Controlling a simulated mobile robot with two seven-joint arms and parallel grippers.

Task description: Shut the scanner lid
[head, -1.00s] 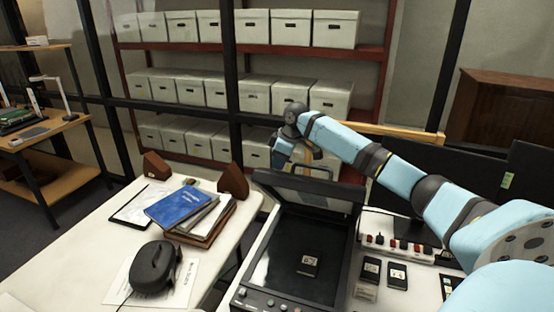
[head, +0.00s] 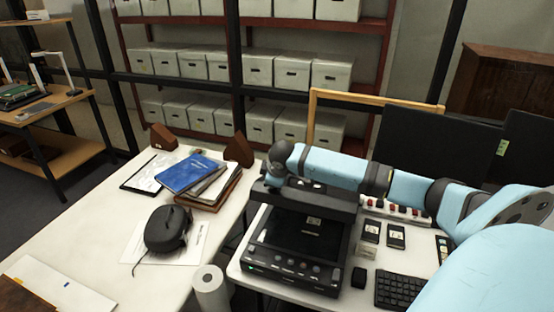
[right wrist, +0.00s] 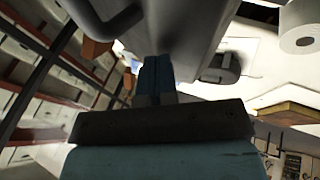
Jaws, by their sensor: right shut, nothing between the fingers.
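The black scanner (head: 290,272) stands on the white table, front buttons toward me. Its dark lid (head: 318,204) is tilted over the back of the bed, partly lowered. My right arm reaches across from the right to the lid's upper left side. In the right wrist view my right gripper (right wrist: 156,70) is shut and empty, close against the grey lid surface (right wrist: 185,30); contact is unclear. The lid's handle (right wrist: 105,28) shows there too. My left gripper is not in view.
A keyboard (head: 401,290) and a small black block (head: 358,277) are right of the scanner; cartridges (head: 371,231) and a power strip (head: 400,208) lie behind. A paper roll (head: 209,284) is at the left. Dark monitors (head: 430,142) stand behind my right arm.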

